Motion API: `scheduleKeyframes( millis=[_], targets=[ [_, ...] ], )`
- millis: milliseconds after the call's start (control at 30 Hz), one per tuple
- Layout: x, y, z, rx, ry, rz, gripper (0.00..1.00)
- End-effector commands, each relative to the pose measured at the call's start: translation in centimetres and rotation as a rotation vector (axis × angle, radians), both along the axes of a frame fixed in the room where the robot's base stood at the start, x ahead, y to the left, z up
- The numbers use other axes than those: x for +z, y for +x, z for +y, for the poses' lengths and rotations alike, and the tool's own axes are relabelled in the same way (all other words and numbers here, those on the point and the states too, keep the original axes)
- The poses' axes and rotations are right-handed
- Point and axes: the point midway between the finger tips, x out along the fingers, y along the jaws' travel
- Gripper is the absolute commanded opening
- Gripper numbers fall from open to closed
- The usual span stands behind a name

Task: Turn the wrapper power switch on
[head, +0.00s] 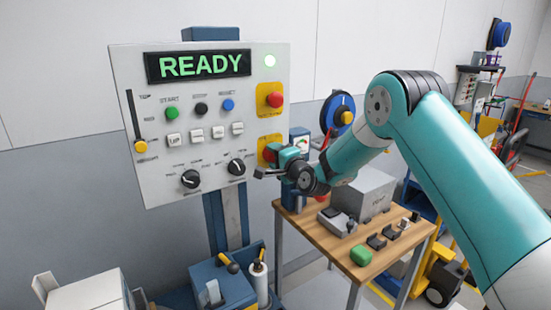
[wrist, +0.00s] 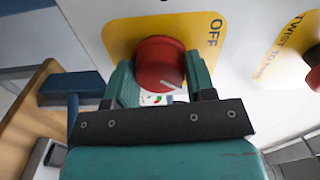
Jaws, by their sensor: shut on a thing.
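The wrapper power switch is a red round knob (wrist: 160,60) with a white pointer line, on a yellow plate marked OFF in the wrist view. In the head view it sits on the lower yellow plate (head: 264,141) at the panel's right edge, mostly hidden by my gripper (head: 273,158). My gripper (wrist: 162,76) is shut on the knob, one teal finger on each side.
A red mushroom button (head: 275,99) on another yellow plate is above the switch; it shows at the right in the wrist view (wrist: 313,56). The panel (head: 150,90) carries other buttons, a slider and black knobs. A wooden table (head: 330,262) with small items stands below my arm.

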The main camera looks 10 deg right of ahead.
Motion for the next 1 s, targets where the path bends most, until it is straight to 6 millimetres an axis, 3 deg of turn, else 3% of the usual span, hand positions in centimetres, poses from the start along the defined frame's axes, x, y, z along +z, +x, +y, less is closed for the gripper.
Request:
scheduleKeyframes(
  millis=[800,833,900,1000],
  targets=[
    [0.11,0.07,-0.14,-0.003,0.108,0.032,0.27],
    [0.12,0.07,-0.14,-0.003,0.108,0.032,0.57],
    [0.10,0.06,-0.12,-0.002,0.108,0.033,0.73],
    [0.07,0.05,-0.05,-0.001,0.108,0.033,0.76]
  ],
)
